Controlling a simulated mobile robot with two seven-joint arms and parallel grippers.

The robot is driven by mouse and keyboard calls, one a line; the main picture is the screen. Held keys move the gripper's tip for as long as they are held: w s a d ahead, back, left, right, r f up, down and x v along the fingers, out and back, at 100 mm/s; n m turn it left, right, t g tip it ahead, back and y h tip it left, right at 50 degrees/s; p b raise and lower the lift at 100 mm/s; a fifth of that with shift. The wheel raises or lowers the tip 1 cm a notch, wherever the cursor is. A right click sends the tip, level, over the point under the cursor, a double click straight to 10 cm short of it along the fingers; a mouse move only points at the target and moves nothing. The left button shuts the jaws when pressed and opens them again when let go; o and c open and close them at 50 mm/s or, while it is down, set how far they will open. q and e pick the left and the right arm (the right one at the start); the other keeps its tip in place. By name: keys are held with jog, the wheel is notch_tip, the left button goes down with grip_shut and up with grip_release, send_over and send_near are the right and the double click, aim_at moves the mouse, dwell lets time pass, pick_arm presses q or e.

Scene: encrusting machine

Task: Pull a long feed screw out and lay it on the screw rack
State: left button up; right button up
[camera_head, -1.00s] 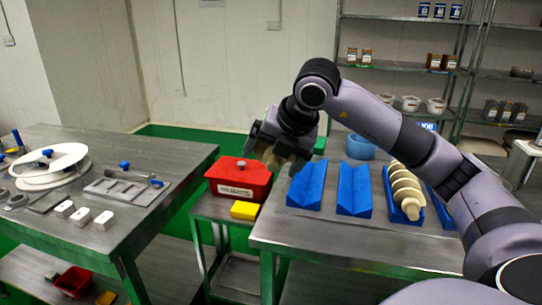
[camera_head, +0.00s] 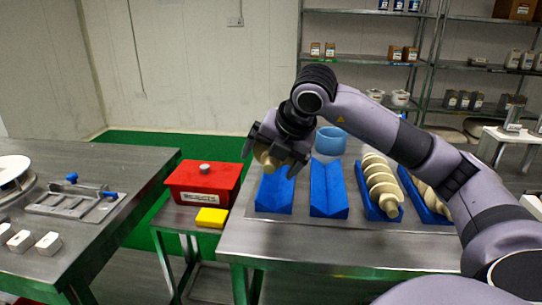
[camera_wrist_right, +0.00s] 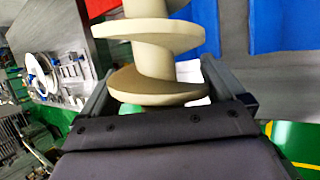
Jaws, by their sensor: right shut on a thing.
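My right gripper (camera_head: 275,158) is shut on a beige feed screw (camera_head: 267,160), of which the head view shows only a small end. The right wrist view shows this screw (camera_wrist_right: 160,38) with its wide spiral flights between the two fingers (camera_wrist_right: 162,92). In the head view the gripper is in front of and above the leftmost blue cradle (camera_head: 273,193) of the screw rack. The cradle beside it (camera_head: 328,192) is empty. Two beige screws (camera_head: 381,185) (camera_head: 426,190) lie in the cradles to the right. My left gripper is not in view.
A red lidded box (camera_head: 203,185) and a yellow block (camera_head: 211,217) sit on a low stand left of the rack table (camera_head: 300,246). A blue ring-shaped part (camera_head: 331,140) is behind the cradles. Another metal table (camera_head: 125,165) stands at the left.

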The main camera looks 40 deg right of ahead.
aim_at(274, 175)
notch_tip(274, 175, down, 2)
jog(key=shift+b, duration=0.45)
jog(key=shift+f, duration=0.3)
jog(key=shift+r, duration=0.45)
jog(key=shift+f+b, duration=1.3)
jog(key=shift+f, duration=0.2)
